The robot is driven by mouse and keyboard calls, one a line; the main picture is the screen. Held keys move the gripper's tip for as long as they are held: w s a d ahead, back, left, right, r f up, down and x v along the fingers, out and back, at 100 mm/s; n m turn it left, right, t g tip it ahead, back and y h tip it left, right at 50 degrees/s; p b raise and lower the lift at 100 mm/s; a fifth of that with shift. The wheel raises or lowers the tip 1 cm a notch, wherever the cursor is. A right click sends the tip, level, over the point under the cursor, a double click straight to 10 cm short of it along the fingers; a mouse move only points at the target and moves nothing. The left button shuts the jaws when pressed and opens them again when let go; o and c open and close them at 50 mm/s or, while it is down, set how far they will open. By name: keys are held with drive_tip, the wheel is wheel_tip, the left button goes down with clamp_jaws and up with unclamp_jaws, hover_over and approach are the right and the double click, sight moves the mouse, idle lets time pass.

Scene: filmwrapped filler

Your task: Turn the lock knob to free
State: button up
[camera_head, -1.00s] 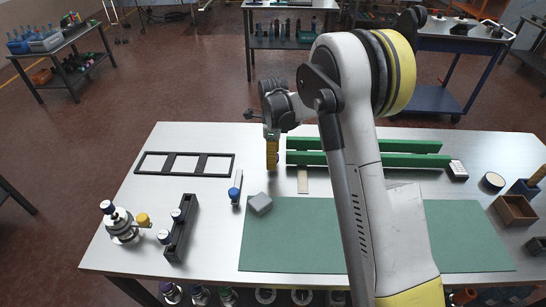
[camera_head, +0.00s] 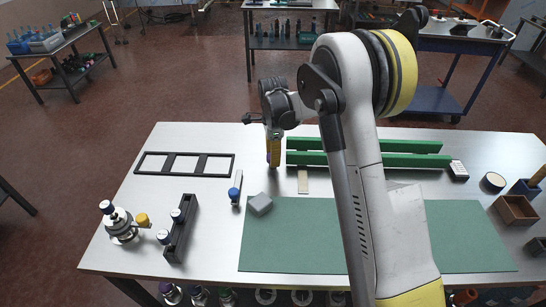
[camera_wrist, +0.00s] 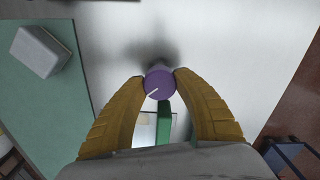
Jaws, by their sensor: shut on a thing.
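A round purple knob (camera_wrist: 159,80) with a white pointer line shows in the wrist view; the line runs from near its centre toward the lower left. My gripper (camera_wrist: 159,82) is shut on the knob, with one yellow finger on each side. In the head view my gripper (camera_head: 273,160) points down at the table just left of the green rails (camera_head: 365,145). There the knob is mostly hidden by the fingers. What the knob is mounted on is hard to make out.
A grey block (camera_head: 260,204) lies at the corner of the green mat (camera_head: 300,250). A blue-capped item (camera_head: 235,192) and a black frame (camera_head: 185,155) lie to the left. A black rack (camera_head: 184,230) and a white-and-grey device (camera_head: 122,226) stand at the front left.

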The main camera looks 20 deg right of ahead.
drive_tip(key=n, duration=0.4)
drive_tip(key=shift+n, duration=0.4)
drive_tip(key=shift+n+b, duration=0.3)
drive_tip(key=shift+n, duration=2.2)
drive_tip(key=o, duration=1.2)
wheel_tip(320, 180, up, 12)
drive_tip(key=shift+r, duration=0.1)
